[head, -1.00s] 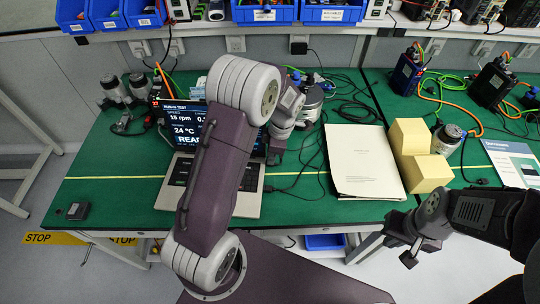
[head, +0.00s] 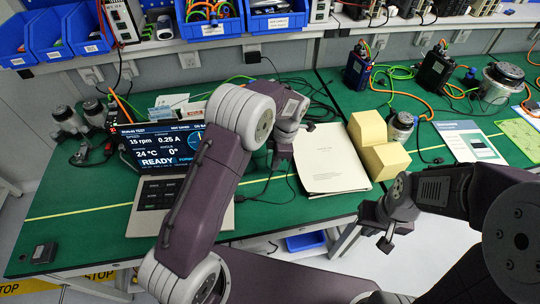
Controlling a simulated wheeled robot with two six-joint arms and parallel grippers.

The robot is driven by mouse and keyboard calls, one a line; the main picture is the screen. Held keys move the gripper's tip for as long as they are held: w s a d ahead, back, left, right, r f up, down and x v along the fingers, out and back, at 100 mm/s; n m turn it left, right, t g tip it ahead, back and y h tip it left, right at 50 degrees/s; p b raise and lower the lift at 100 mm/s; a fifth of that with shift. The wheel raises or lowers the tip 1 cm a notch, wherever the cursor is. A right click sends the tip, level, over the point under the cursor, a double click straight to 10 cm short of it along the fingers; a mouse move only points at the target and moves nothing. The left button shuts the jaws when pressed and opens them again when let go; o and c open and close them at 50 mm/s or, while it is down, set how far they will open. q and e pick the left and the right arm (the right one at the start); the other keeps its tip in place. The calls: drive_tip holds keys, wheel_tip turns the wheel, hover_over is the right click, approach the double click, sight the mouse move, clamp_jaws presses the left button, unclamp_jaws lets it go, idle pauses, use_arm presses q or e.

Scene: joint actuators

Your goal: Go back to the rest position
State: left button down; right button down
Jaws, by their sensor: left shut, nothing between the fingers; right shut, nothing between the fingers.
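My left arm crosses the middle of the head view, in front of the laptop. My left gripper (head: 283,153) is at its far end, small and partly hidden by the wrist, beside the laptop and the white document; it is shut and empty. My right gripper (head: 374,226) hangs at the table's front edge, in front of the yellow blocks; its fingers are shut with nothing in them. It is apart from the blocks.
A laptop (head: 157,193) with a lit screen, a white document (head: 330,160) and yellow blocks (head: 385,160) lie on the green table (head: 75,235). Motors and cables stand behind. Blue bins (head: 53,45) line the back shelf. The table's left front is mostly clear.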

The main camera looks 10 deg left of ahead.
use_arm(q)
drive_tip(key=shift+a, duration=0.1)
drive_tip(key=s+a+r+t+p, duration=0.1)
drive_tip(key=s+a+r+p, duration=0.15)
drive_tip(key=r, duration=0.45)
drive_tip(key=s+a+r+p, duration=0.2)
drive_tip(key=a+r+p, duration=0.15)
drive_tip(key=r, duration=0.35)
drive_tip(key=s+f+m+t+h+p, duration=0.1)
drive_tip(key=s+f+m+h, duration=0.1)
drive_tip(key=s+m, duration=1.1)
drive_tip(key=a+m, duration=0.1)
drive_tip(key=m, duration=0.7)
drive_tip(key=shift+s+p, duration=0.4)
drive_tip(key=c, duration=1.3)
unclamp_jaws()
drive_tip(key=shift+d, duration=0.1)
drive_tip(key=shift+m, duration=0.4)
